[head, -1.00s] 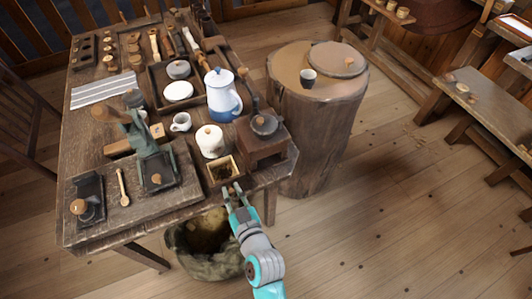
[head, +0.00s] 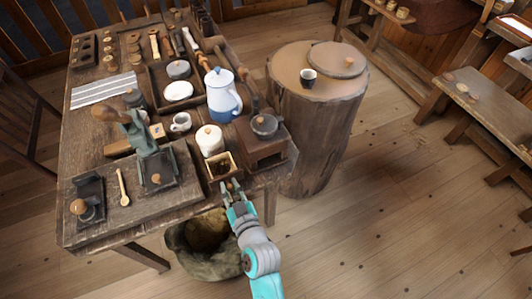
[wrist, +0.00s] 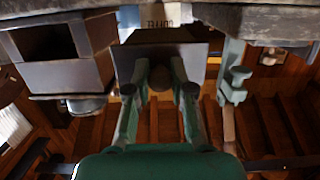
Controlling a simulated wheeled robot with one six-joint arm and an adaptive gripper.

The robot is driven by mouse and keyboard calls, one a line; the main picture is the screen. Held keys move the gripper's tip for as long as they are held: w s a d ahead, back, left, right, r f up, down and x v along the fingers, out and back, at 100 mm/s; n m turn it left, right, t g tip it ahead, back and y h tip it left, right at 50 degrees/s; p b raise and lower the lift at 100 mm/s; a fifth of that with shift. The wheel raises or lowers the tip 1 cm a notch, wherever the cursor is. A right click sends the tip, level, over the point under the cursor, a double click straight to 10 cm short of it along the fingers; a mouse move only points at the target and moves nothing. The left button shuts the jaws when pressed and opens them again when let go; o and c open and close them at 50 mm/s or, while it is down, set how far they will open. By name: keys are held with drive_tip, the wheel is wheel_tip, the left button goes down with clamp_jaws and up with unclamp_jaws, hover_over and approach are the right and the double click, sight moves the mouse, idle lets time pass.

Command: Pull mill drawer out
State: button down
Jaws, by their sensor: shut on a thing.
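The mill (head: 264,150) is a dark reddish wooden box with a dark bowl on top, at the table's front right corner. Its drawer (head: 239,164) is an open-topped box with pale edges and dark contents, lying left of the mill and outside it. In the wrist view, the mill (wrist: 70,78) shows a dark, empty-looking opening, with the drawer front (wrist: 125,62) beside it. My gripper (head: 232,186) reaches the drawer from the front; in the wrist view its fingers (wrist: 160,75) are shut around the drawer's small knob, which they partly hide.
A white lidded jar (head: 210,140) stands just behind the drawer, and a blue-and-white pot (head: 223,98) farther back. A wooden tray (head: 190,195) lies to the left. A sack-like basket (head: 205,240) is below the table edge. A stump (head: 318,135) stands right of the mill.

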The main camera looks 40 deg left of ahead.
sight(232, 194)
drive_tip(key=shift+f, duration=1.6)
drive_tip(key=c, duration=0.9)
unclamp_jaws()
drive_tip(key=v, duration=1.2)
